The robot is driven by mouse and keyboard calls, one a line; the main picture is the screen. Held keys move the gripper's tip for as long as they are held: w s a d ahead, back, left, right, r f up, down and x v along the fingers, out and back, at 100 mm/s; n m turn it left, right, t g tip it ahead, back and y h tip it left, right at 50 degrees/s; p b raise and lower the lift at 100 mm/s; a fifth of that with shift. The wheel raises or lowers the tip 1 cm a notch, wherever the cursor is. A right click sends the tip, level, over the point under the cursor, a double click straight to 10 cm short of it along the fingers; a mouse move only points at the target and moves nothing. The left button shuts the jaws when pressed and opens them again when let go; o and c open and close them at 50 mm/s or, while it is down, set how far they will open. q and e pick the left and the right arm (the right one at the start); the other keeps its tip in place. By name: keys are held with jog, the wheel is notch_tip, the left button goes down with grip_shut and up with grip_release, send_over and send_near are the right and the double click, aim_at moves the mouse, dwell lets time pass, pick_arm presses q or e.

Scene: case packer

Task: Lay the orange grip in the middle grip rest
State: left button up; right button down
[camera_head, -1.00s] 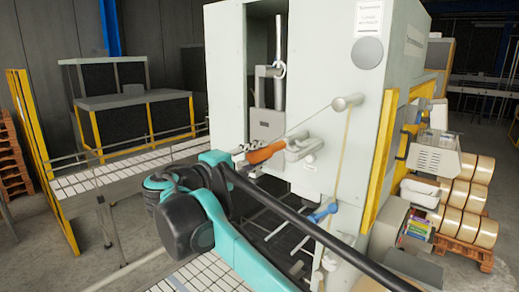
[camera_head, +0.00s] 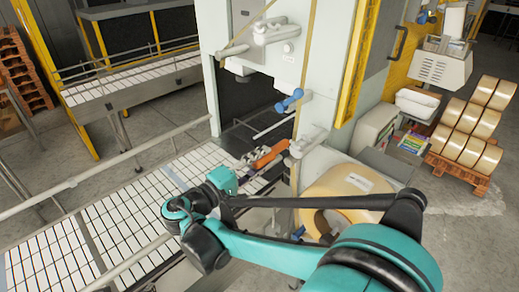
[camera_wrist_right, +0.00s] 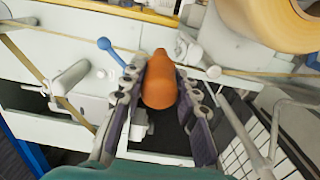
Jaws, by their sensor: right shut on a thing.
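The orange grip (camera_head: 270,155) is in my right gripper (camera_head: 253,162), low in front of the machine's white front. In the right wrist view the orange grip (camera_wrist_right: 160,88) lies between the two fingers of my right gripper (camera_wrist_right: 158,78), which are shut on it. A blue grip (camera_head: 289,100) sits on the front above it. A white holder (camera_head: 272,32) is higher up and holds no grip that I can see. Another white fitting (camera_head: 309,140) is right beside the orange grip's far end; I cannot tell whether they touch, nor which one is the middle rest. My left gripper is out of view.
A slatted conveyor (camera_head: 120,220) with rails runs along the left and front. A large tan tape roll (camera_head: 345,190) is close to the right of the orange grip. A tan strap (camera_head: 306,70) hangs down the machine front. Tape rolls (camera_head: 470,130) stand on a pallet at the right.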

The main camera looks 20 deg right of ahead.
aim_at(287, 142)
jog(key=shift+w+d, duration=0.35)
jog(key=shift+w, duration=0.05)
jog(key=shift+x, duration=2.55)
jog(key=shift+p+x, duration=0.45)
jog(key=shift+x, duration=2.25)
jog(key=shift+s+d+f, duration=0.1)
jog(key=shift+f, duration=0.25)
jog(key=shift+f+b, duration=1.2)
jog(key=shift+b, duration=0.05)
grip_release()
